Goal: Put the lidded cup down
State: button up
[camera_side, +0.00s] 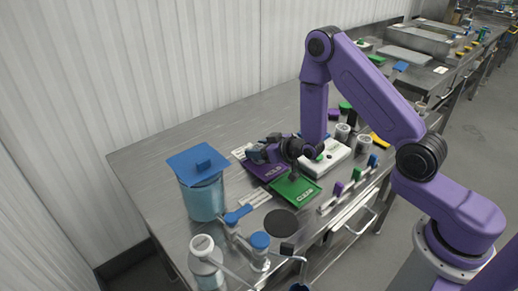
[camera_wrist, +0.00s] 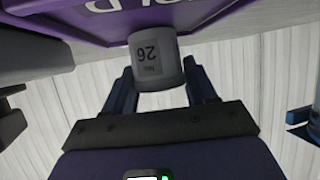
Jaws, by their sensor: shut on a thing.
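The lidded cup (camera_wrist: 155,58) is a small pale grey cup with a printed label reading 26, seen upside down in the wrist view. My gripper (camera_wrist: 160,88) is shut on it, with a blue finger on each side. In the side view my gripper (camera_side: 259,153) is low over the purple mat (camera_side: 263,170), and the cup is hard to make out there. The purple mat also fills the top of the wrist view (camera_wrist: 75,18), right against the cup's end. I cannot tell whether the cup touches it. A green mat (camera_side: 300,192) lies beside the purple one.
A white scale-like box (camera_side: 332,154) stands right of my gripper, with two small cups (camera_side: 342,132) (camera_side: 364,144) nearby. A blue-lidded bin (camera_side: 204,200), a white-topped bottle (camera_side: 205,265) and a blue-topped container (camera_side: 259,254) stand at the front left. The far-left table is clear.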

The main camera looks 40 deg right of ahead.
jog(key=shift+f, duration=0.1)
jog(key=o, duration=1.2)
jog(key=shift+c, duration=0.2)
